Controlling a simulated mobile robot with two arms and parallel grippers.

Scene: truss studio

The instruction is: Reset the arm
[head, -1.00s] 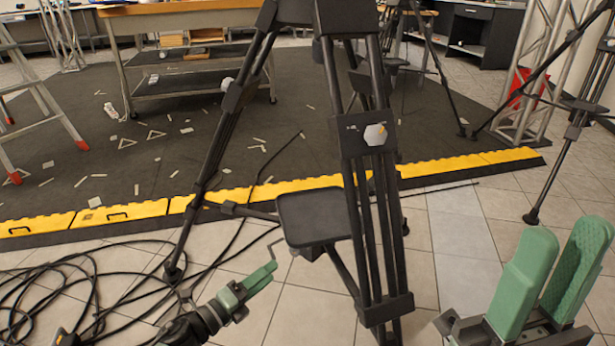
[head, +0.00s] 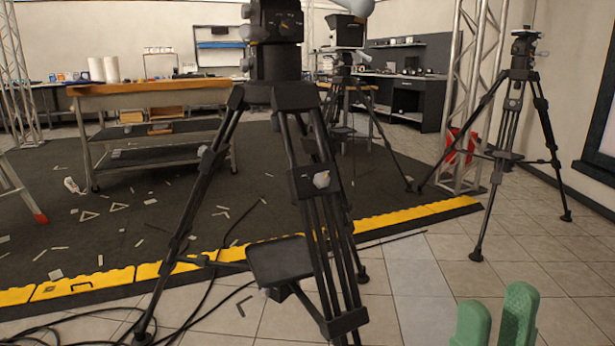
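My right gripper (head: 495,322) shows at the bottom right of the head view. Only the upper parts of its two green fingers are in the picture. The fingers stand apart with a gap between them, and nothing shows in the gap. It is over the tiled floor, clear of the tripod. My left gripper is out of the picture.
A large black tripod (head: 318,183) with a small tray (head: 280,262) stands close in front. A second tripod (head: 505,155) stands at the right by a truss. A workbench (head: 150,95) is at the back left. Cables lie at lower left.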

